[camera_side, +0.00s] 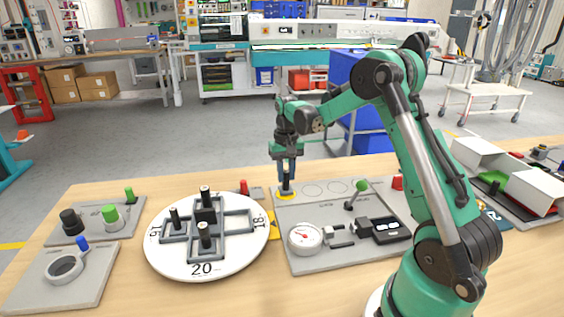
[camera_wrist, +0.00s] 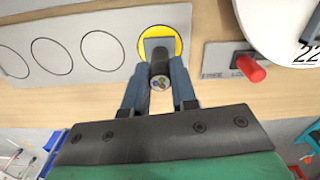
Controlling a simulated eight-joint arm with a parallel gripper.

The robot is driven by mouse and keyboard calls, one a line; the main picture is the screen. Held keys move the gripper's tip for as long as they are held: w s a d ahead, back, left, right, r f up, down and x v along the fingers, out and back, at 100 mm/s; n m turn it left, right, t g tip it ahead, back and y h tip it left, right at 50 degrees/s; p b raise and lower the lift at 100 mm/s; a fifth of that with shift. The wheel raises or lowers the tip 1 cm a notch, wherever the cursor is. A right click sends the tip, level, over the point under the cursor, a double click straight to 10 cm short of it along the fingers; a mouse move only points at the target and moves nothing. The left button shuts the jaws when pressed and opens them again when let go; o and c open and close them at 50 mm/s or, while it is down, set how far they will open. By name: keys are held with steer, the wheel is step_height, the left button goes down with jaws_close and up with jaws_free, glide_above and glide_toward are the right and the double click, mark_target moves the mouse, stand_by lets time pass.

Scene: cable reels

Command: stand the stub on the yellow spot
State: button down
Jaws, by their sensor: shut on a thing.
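The stub (camera_side: 286,187) is a short dark upright piece with a flat grey base. The wrist view shows its round top end (camera_wrist: 160,82) with coloured cores. My gripper (camera_side: 286,176) is shut on it, one finger on each side. The stub is upright over the yellow spot (camera_side: 279,197), at the back left corner of the grey panel. In the wrist view the base covers the middle of the yellow spot (camera_wrist: 177,38) and a yellow rim shows around it. The base looks down on the spot or very close to it; I cannot tell full contact.
Outlined circles (camera_wrist: 102,50) lie in a row beside the spot. A white turntable (camera_side: 160,262) with several dark stubs stands to the left. A red lever (camera_wrist: 251,68) is close by. A green-knobbed lever (camera_side: 361,187) and a gauge (camera_side: 305,238) are on the panel.

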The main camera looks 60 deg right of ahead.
steer(key=shift+f, duration=0.15)
steer(key=shift+f, duration=0.15)
steer(key=c, duration=0.6)
jaws_free()
step_height(320, 180, up, 8)
